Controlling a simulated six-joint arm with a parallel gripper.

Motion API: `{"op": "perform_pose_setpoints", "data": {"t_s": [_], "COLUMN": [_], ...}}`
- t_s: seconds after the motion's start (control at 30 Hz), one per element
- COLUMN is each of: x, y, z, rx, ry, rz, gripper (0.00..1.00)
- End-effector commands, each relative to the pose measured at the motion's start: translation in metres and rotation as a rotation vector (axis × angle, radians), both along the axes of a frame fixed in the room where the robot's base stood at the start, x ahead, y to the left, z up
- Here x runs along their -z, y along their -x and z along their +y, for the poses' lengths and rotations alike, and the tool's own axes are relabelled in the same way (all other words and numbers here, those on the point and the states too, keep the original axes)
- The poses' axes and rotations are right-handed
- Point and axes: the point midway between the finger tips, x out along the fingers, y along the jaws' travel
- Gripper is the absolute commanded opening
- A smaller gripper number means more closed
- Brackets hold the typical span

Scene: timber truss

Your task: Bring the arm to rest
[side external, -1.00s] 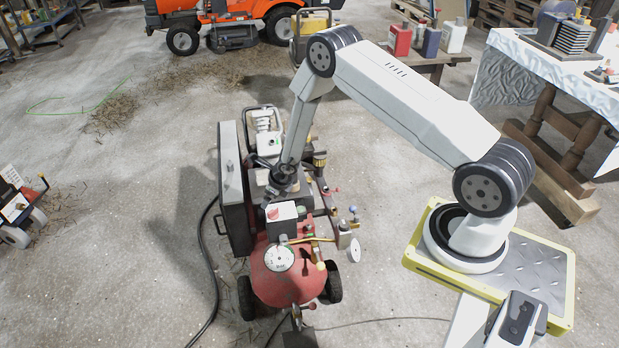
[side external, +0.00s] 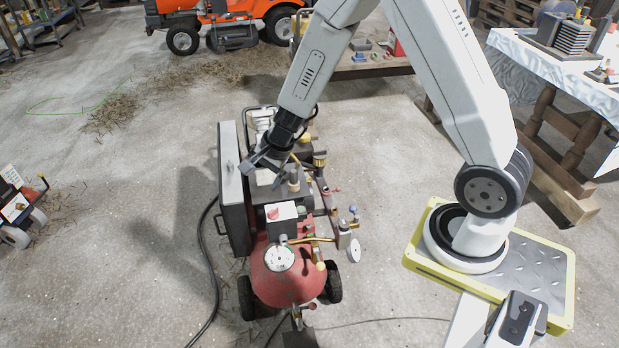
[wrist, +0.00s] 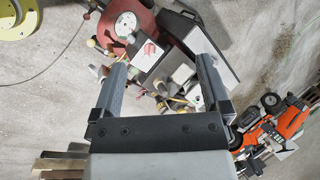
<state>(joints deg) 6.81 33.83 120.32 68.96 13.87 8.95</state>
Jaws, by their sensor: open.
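My gripper (side external: 262,170) is above the upper part of a red wheeled compressor (side external: 292,272) in the side view. In the wrist view my gripper (wrist: 160,85) shows two fingers spread wide apart, with nothing between them held. The compressor (wrist: 130,25) lies beyond and below the fingertips there, with its white gauge face and grey box. Some of the compressor's fittings are hidden behind the fingers. My arm reaches from its base at the right, raised and bent over the compressor.
A dark upright panel (side external: 234,190) stands along the compressor's left side. A black hose (side external: 207,260) lies on the floor. An orange tractor (side external: 215,18) is at the back, a cloth-covered table (side external: 530,75) at the right.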

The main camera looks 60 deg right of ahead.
Motion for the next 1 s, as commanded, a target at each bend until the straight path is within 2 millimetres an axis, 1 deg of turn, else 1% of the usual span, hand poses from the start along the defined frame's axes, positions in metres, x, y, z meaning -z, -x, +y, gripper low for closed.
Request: {"op": "perform_pose_setpoints", "data": {"t_s": [0.03, 0.2, 0.5, 0.8, 1.0], "x": [-0.009, -0.029, -0.057, -0.077, -0.083], "y": [0.007, 0.034, 0.084, 0.133, 0.152], "z": [0.004, 0.013, 0.021, 0.018, 0.014], "rx": [-0.074, -0.316, -0.739, -1.137, -1.299], "ry": [0.026, 0.117, 0.292, 0.479, 0.561], "rz": [-0.007, -0.016, -0.025, -0.020, -0.011], "gripper": [0.97, 0.97, 0.97, 0.97, 0.97]}}
